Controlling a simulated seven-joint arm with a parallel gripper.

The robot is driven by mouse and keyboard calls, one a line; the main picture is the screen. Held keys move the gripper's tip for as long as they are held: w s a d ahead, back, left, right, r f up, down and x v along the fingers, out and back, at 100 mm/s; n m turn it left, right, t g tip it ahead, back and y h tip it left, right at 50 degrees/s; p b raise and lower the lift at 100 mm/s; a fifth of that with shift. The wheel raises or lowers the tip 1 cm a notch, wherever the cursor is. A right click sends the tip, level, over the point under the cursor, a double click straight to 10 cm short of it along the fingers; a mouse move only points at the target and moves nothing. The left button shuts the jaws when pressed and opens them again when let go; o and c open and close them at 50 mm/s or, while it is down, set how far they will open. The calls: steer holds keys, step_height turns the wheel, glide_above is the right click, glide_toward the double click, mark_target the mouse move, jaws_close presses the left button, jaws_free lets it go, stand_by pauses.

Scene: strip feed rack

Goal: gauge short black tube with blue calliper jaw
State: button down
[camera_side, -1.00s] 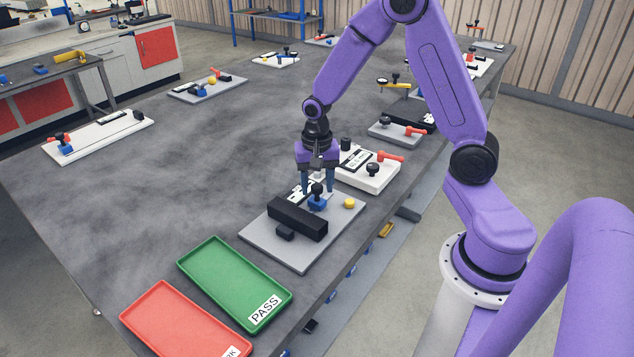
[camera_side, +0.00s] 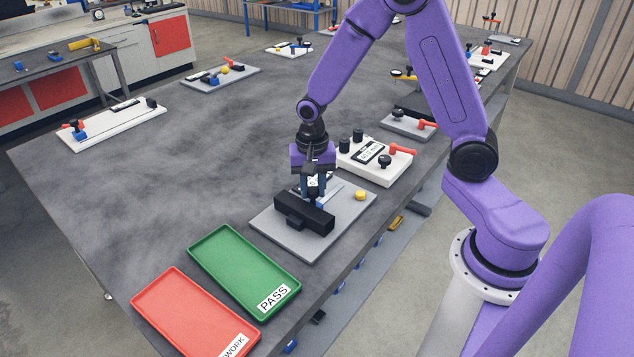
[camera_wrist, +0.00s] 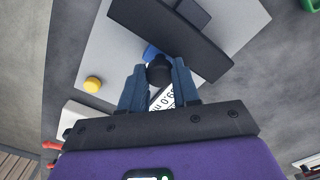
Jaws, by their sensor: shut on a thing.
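The calliper gauge has a grey plate (camera_side: 345,222), a long black bar (camera_side: 303,214) and a small blue jaw (camera_side: 319,206). The blue jaw shows partly in the wrist view (camera_wrist: 151,51), close beside the bar (camera_wrist: 165,28). My gripper (camera_side: 314,190) is over the plate behind the bar, pointing down. In the wrist view my gripper (camera_wrist: 159,80) has its blue fingers on either side of the jaw's round black knob (camera_wrist: 159,72), shut on it. I cannot pick out the short black tube for sure; two short black cylinders (camera_side: 357,136) stand on the white gauge behind.
A green PASS tray (camera_side: 245,272) and a red tray (camera_side: 193,313) lie in front. A yellow button (camera_side: 360,194) is on the plate. The white gauge (camera_side: 365,175) with a red lever (camera_side: 402,150) stands close behind. The table's left middle is clear.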

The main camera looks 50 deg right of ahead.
mark_target(313, 191)
steer(key=shift+a, duration=0.1)
steer(key=c, duration=0.8)
jaws_free()
step_height(313, 191, up, 18)
steer(key=shift+f, duration=0.25)
stand_by(0.4)
steer(key=s+a+f+n, duration=0.2)
steer(key=s+n, duration=0.8)
steer(key=s, duration=0.2)
steer(key=s+a+f+n, duration=0.2)
steer(key=s+f+n, duration=0.1)
steer(key=s+n, duration=0.8)
steer(key=shift+s+n, duration=0.3)
steer(key=shift+s, duration=0.3)
